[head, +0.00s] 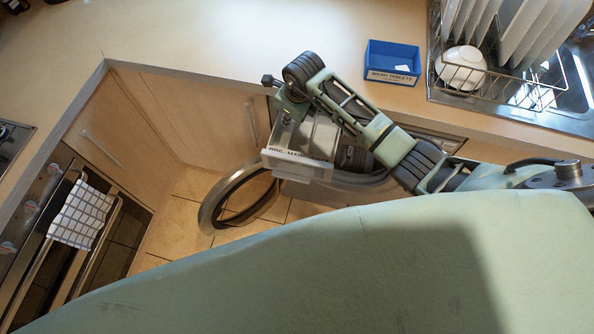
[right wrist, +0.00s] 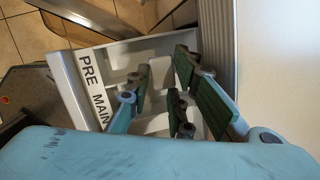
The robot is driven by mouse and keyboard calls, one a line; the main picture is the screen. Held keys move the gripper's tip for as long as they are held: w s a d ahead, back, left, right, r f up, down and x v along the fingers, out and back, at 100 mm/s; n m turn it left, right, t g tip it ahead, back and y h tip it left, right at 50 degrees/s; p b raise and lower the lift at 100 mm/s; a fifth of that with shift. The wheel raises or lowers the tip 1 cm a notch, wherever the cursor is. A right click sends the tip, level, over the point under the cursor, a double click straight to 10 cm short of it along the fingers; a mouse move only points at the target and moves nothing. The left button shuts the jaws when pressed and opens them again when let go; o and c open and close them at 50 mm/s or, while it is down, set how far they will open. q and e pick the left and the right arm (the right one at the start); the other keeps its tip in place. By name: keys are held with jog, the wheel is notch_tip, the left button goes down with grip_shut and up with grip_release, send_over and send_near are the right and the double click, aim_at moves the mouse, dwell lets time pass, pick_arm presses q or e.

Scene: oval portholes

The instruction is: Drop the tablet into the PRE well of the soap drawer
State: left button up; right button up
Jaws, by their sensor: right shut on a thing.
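The soap drawer (head: 297,163) is pulled out below the counter, its lettered front facing me. In the right wrist view the drawer front (right wrist: 78,88) reads PRE and MAIN, with white wells behind it. My right gripper (head: 289,108) is over the drawer, fingers pointing down. In the right wrist view its green-padded fingers (right wrist: 160,98) overlap the wells. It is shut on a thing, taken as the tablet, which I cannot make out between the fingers. Exact height over the wells is unclear. My left gripper is not in view.
A blue box labelled wash tablets (head: 392,62) stands on the counter (head: 220,40), left of a dish rack (head: 500,80) with plates and a bowl. A round washer door (head: 215,205) hangs open below the drawer. An oven with a checked towel (head: 82,215) is at left.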

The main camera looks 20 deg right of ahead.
jog(key=shift+r, duration=0.1)
jog(key=o, duration=1)
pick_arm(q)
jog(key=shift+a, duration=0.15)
pick_arm(e)
jog(key=v, duration=1.2)
jog(key=shift+s+a, duration=0.1)
jog(key=shift+a, duration=0.05)
